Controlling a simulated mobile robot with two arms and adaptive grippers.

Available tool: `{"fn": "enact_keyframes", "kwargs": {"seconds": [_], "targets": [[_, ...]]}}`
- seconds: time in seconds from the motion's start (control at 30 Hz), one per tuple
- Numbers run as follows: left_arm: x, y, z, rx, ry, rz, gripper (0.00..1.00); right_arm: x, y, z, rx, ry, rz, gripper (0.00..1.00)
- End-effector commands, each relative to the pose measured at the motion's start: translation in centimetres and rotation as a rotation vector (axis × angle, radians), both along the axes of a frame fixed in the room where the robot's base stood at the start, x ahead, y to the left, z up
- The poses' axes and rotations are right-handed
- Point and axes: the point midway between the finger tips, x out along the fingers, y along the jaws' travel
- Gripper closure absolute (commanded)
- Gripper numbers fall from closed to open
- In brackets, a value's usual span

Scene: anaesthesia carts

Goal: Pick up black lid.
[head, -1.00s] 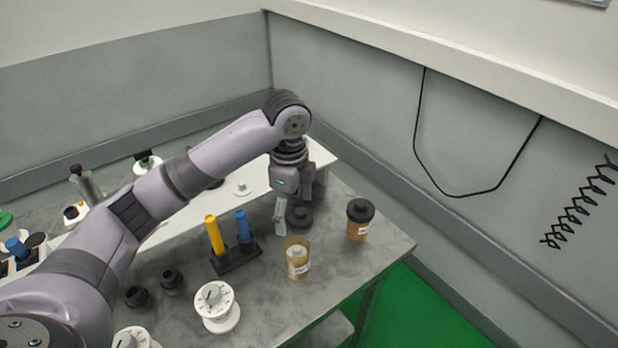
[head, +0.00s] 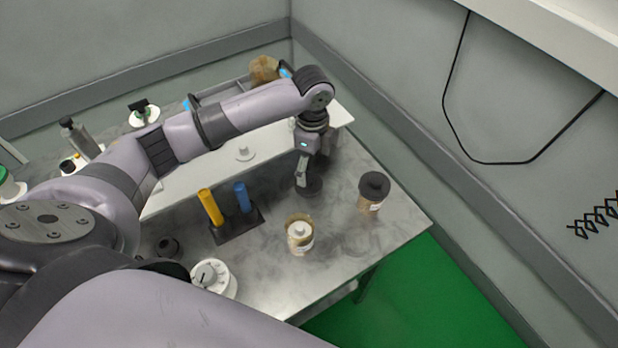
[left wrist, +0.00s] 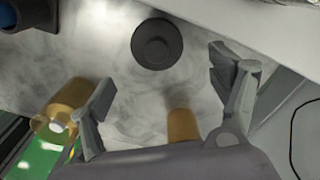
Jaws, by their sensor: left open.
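A round black lid (head: 309,186) lies flat on the grey marbled table, close below my left gripper (head: 304,176). In the left wrist view the same lid (left wrist: 157,44) lies beyond the fingertips and a little left of the middle between them. My left gripper (left wrist: 168,82) is open with nothing between its fingers, and the lid is apart from both. My right gripper is not in view.
An open amber jar (head: 299,236) and an amber jar with a black lid (head: 373,192) stand near the table's front edge. A black rack (head: 236,224) holds a yellow tube (head: 210,207) and a blue tube (head: 243,197).

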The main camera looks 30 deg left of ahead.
Motion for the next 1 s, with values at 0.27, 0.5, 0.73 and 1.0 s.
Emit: {"fn": "enact_keyframes", "kwargs": {"seconds": [0.27, 0.5, 0.73, 1.0], "targets": [[-0.1, 0.1, -2.1, 0.0, 0.001, 0.001, 0.17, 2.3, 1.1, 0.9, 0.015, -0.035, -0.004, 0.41], [-0.4, 0.6, -5.6, 0.0, 0.003, 0.0, 0.17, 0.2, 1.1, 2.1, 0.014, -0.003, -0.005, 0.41], [-0.3, 0.6, -6.9, 0.0, -0.001, 0.0, 0.17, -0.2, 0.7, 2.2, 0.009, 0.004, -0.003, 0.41], [-0.3, 0.6, -6.9, 0.0, -0.001, 0.0, 0.26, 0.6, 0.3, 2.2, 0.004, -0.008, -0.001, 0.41]]}}
